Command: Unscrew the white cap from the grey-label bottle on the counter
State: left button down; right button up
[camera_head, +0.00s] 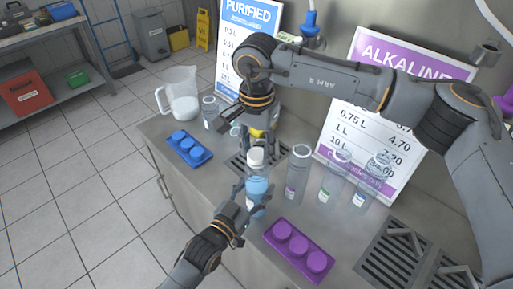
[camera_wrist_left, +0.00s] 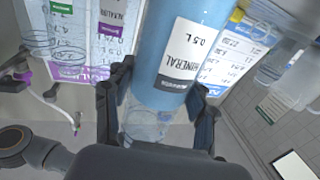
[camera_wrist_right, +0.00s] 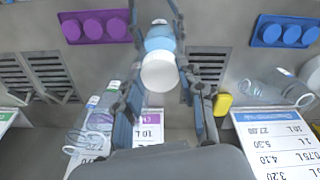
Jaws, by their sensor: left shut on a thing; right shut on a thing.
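The grey-label bottle (camera_head: 257,186) holds blue liquid and stands roughly upright at the counter's front. Its "MINERAL 0.5 L" label (camera_wrist_left: 187,60) shows in the left wrist view. My left gripper (camera_head: 256,197) is shut around the bottle's body. The white cap (camera_head: 256,157) is at the bottle's top and shows from above in the right wrist view (camera_wrist_right: 160,72). My right gripper (camera_wrist_right: 163,78) comes down from above and is shut on the cap, a finger on each side. I cannot tell whether the cap is still threaded on the neck.
A purple cap tray (camera_head: 290,262) lies at right front and a blue cap tray (camera_head: 188,158) at left. Clear bottles (camera_head: 298,172) stand close on the right. A pitcher (camera_head: 183,103) stands at back left. Price boards (camera_head: 365,150) line the back.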

aim_at(257, 153)
jog(key=n, duration=0.4)
jog(key=shift+n, duration=0.3)
jog(key=n, duration=0.5)
jog(key=shift+n, duration=0.4)
jog(key=shift+r, duration=0.15)
jog(key=shift+r, duration=0.95)
jog(key=shift+r, duration=2.05)
pick_arm(q)
jog(key=shift+c, duration=1.8)
grip_release()
